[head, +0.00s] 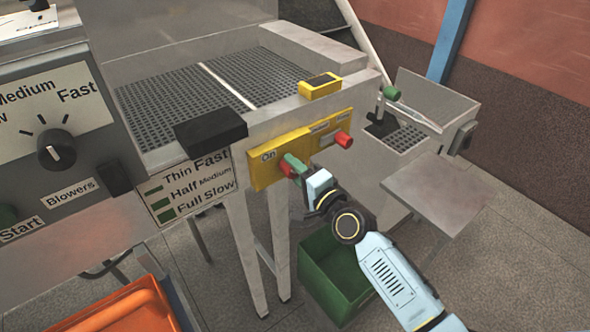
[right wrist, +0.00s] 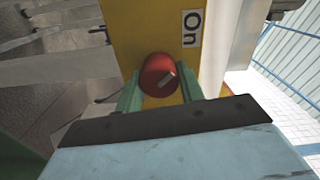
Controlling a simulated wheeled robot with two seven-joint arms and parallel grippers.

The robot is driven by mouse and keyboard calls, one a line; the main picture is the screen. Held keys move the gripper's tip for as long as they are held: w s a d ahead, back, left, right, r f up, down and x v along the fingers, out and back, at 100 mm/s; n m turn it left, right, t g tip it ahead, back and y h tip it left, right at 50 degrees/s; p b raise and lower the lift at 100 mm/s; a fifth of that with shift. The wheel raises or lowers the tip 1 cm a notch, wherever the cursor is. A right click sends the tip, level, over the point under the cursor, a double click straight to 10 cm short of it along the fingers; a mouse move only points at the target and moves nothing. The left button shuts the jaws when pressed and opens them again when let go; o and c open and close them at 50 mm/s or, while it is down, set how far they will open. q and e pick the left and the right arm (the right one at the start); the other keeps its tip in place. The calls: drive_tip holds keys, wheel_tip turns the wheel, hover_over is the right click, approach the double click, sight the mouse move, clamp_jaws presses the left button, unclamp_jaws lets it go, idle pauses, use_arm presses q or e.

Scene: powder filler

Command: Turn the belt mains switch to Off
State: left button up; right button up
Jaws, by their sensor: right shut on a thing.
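The belt mains switch is a red knob (right wrist: 158,75) on a yellow panel, with an "On" label (right wrist: 191,28) beside it in the right wrist view. In the head view the yellow panel (head: 262,175) is on the front of the belt machine, and the red knob (head: 288,171) is partly hidden by my fingers. My right gripper (head: 297,163) is at this knob, its green fingers (right wrist: 160,92) on either side of it and shut on it. A grey mark shows on the knob's face. My left gripper is not in view.
Another red knob (head: 343,139) is on the panel's right part. A black box (head: 210,130) and a yellow box (head: 320,87) sit along the machine's edge. A green bin (head: 335,270) stands on the floor below. An orange tray (head: 125,308) is at the lower left.

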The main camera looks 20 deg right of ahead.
drive_tip(key=shift+n, duration=0.4)
drive_tip(key=o, duration=1)
drive_tip(key=v, duration=1.3)
drive_tip(key=shift+s+r, duration=0.1)
drive_tip(key=shift+s, duration=0.1)
